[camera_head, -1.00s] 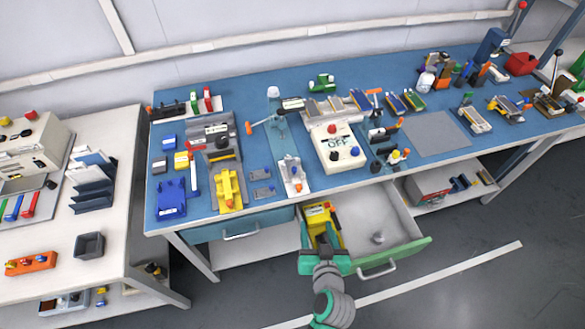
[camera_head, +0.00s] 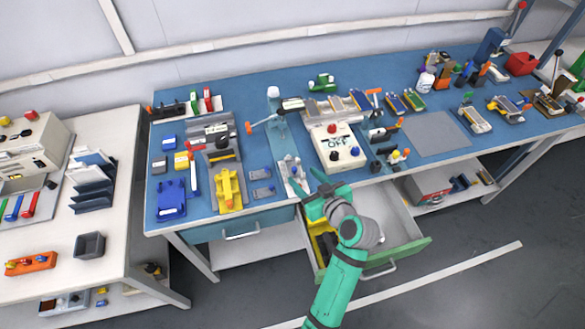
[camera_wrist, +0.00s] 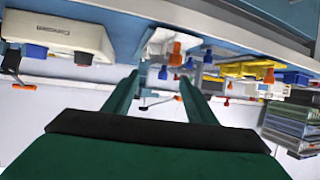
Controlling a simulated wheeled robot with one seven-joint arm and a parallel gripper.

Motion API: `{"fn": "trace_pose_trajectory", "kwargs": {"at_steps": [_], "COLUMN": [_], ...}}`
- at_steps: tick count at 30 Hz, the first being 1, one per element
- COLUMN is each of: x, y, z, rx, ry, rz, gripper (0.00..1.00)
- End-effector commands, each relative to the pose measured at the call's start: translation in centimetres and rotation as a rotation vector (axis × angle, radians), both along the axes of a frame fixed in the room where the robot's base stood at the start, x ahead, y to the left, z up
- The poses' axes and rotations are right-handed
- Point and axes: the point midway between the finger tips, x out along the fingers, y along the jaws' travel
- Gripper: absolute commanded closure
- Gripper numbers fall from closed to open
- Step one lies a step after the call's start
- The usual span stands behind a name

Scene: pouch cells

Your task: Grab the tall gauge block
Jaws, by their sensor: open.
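I cannot tell for certain which piece is the tall gauge block; nothing in view clearly stands out as it. My gripper (camera_head: 307,181) is open and empty at the bench's front edge, close to the white fixture (camera_head: 291,174) with small knobs. In the wrist view the two green fingers (camera_wrist: 160,77) stand apart with nothing between them. The white fixture (camera_wrist: 168,44) shows beyond their tips, with orange and blue knobs. Two small grey plates (camera_head: 262,174) lie on the bench left of the fixture.
An open drawer (camera_head: 398,217) with a green front lies below my arm; a yellow item (camera_head: 322,243) in it is partly hidden. The white OFF box (camera_head: 339,148) stands right of my gripper. A yellow fixture (camera_head: 229,189) stands left. A grey mat (camera_head: 436,134) is bare.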

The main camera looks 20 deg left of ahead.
Motion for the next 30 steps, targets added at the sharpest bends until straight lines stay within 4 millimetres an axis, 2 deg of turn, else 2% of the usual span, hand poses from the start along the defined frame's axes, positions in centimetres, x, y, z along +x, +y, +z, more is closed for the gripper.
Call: {"fn": "trace_pose_trajectory", "kwargs": {"at_steps": [7, 16, 26, 30], "x": [1.1, 3.7, 4.1, 4.1], "y": [1.2, 3.8, 4.2, 4.2], "z": [-0.5, -1.7, -1.9, -1.9], "rx": [0.000, 0.001, 0.000, 0.000], "ry": [0.000, 0.002, 0.000, 0.000], "rz": [0.000, -0.001, -0.001, -0.001], "gripper": [0.49, 0.49, 0.49, 0.82]}}
